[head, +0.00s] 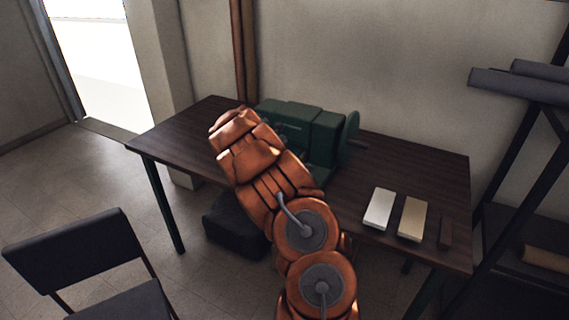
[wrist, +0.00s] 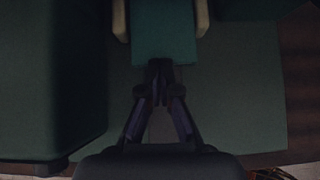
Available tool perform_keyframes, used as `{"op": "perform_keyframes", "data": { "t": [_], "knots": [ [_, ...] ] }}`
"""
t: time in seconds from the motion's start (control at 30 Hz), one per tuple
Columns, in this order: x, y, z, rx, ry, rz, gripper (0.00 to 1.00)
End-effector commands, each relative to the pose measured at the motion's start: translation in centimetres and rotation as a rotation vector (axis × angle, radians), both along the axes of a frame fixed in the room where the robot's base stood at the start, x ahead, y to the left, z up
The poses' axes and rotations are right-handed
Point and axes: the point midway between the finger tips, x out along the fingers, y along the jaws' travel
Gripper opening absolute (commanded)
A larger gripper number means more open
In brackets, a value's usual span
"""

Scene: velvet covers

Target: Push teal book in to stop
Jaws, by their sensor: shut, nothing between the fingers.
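The teal book (wrist: 163,38) shows in the wrist view at the top centre, as a flat teal block between two pale cream side pieces. My gripper (wrist: 160,66) is shut and empty, with its fingertips at the near edge of the book. I cannot tell whether they touch it. The book lies over a dark green surface (wrist: 235,95) of the machine. In the head view the green machine (head: 325,135) stands on the table, and my orange arm covers its left front. The book and my fingertips cannot be made out there.
A tall dark green block (wrist: 50,80) rises close on the left in the wrist view. On the dark wooden table (head: 430,165) lie a white block (head: 379,209), a tan block (head: 412,218) and a dark brown block (head: 446,233). A black chair (head: 75,250) stands front left.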

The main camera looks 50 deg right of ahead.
Motion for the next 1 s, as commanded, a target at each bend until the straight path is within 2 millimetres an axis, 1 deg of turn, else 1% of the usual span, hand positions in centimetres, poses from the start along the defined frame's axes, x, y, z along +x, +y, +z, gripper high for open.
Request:
{"op": "perform_keyframes", "data": {
  "t": [0.03, 0.27, 0.4, 0.57, 0.73, 1.0],
  "knots": [
    [-0.1, -0.3, 0.0, -0.001, -0.003, 0.0, 0.0],
    [-0.2, -0.4, 0.0, -0.001, -0.003, -0.003, 0.0],
    [-0.4, 0.1, 0.0, -0.002, -0.001, -0.004, 0.0],
    [-0.5, 1.9, 0.1, -0.002, 0.0, -0.001, 0.0],
    [-0.7, 4.5, 0.4, -0.005, -0.002, 0.001, 0.0],
    [-1.0, 7.1, 3.1, -0.005, -0.005, 0.001, 0.0]
  ]
}}
